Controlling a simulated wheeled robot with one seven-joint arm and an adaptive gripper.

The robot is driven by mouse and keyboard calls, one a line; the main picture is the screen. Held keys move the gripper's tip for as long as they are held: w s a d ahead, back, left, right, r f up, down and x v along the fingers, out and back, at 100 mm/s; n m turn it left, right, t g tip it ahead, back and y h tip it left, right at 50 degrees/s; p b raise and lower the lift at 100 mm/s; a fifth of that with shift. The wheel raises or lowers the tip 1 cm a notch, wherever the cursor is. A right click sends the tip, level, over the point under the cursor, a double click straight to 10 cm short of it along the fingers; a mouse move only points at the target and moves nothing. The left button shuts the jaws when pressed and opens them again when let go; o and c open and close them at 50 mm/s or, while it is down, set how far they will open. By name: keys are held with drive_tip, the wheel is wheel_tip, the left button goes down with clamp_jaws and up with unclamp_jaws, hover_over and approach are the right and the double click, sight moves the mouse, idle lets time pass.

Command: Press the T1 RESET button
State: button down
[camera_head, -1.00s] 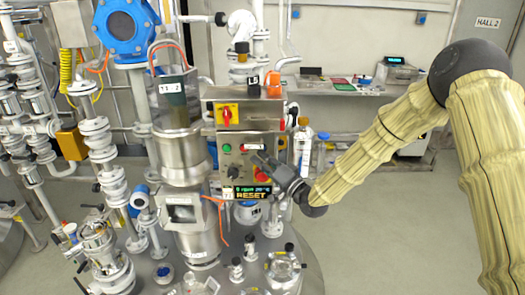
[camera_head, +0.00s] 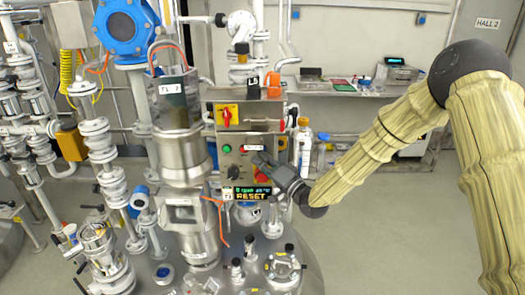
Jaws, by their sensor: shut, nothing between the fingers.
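The grey control box (camera_head: 240,128) stands on the vessel top in the middle of the picture. It carries a red-on-yellow switch (camera_head: 227,115), a green button (camera_head: 226,148), a black knob (camera_head: 233,172) and a partly covered red knob (camera_head: 262,178). A display plate (camera_head: 250,193) at its lower edge reads RESET in yellow, with a small T1 tag at its left. I cannot make out which button belongs to that label. My gripper (camera_head: 257,159) is shut and empty. Its dark fingers lie in front of the box's right half and hide part of it. I cannot tell whether they touch it.
A glass and steel column (camera_head: 183,150) stands close left of the box. Small fittings (camera_head: 283,268) cover the vessel lid below. The floor at right is clear.

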drive_tip(key=shift+w, duration=0.15)
drive_tip(key=shift+w+b, duration=0.25)
drive_tip(key=shift+b, duration=0.1)
drive_tip(key=shift+w, duration=0.35)
idle(1.1)
drive_tip(key=shift+s, duration=0.1)
drive_tip(key=shift+s+b, duration=0.3)
drive_tip(key=shift+s, duration=0.4)
drive_tip(key=s, duration=0.5)
idle(0.5)
idle(0.3)
